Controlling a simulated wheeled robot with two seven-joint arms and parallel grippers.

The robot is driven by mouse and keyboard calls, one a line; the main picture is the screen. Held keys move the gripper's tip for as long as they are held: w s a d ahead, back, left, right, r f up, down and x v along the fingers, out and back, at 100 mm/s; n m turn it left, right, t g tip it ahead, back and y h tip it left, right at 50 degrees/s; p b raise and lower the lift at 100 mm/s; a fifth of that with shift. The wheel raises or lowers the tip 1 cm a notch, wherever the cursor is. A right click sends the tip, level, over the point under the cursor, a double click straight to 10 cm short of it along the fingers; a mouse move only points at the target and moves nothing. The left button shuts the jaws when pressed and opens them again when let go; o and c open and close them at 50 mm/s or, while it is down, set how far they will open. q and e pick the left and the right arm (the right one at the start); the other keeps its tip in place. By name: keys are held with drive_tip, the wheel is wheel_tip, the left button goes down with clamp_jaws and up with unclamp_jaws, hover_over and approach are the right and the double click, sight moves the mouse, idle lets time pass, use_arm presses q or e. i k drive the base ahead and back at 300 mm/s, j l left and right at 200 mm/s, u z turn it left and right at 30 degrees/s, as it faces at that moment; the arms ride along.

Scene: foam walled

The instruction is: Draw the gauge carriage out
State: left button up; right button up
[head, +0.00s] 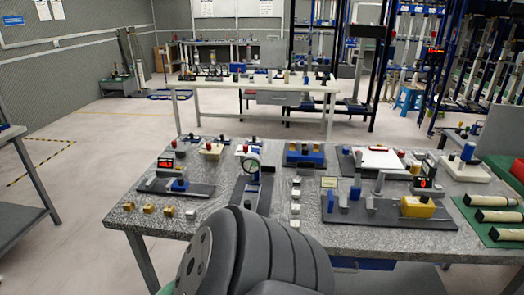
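Several gauges stand on the grey speckled bench (232,208), and I cannot tell for certain which one is the gauge carriage. A round dial gauge (252,163) stands upright on a dark rail-like base (249,196) near the middle. A device with a red digital display (166,163) sits at the left on a dark plate (200,190). Another red display (425,183) stands at the right, beside a yellow block (417,207) on a larger dark plate (375,216). Neither gripper shows. A dark grey ribbed part of mine covers the bench's front middle.
Several brass blocks (148,209) lie at the front left and silver blocks (295,208) at the centre. A green mat (490,236) with pale cylinders lies at the right. A white-topped bench (250,82) and shelving stand behind. Floor at left is open.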

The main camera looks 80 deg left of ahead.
sight(250, 194)
drive_tip(key=u, duration=2.35)
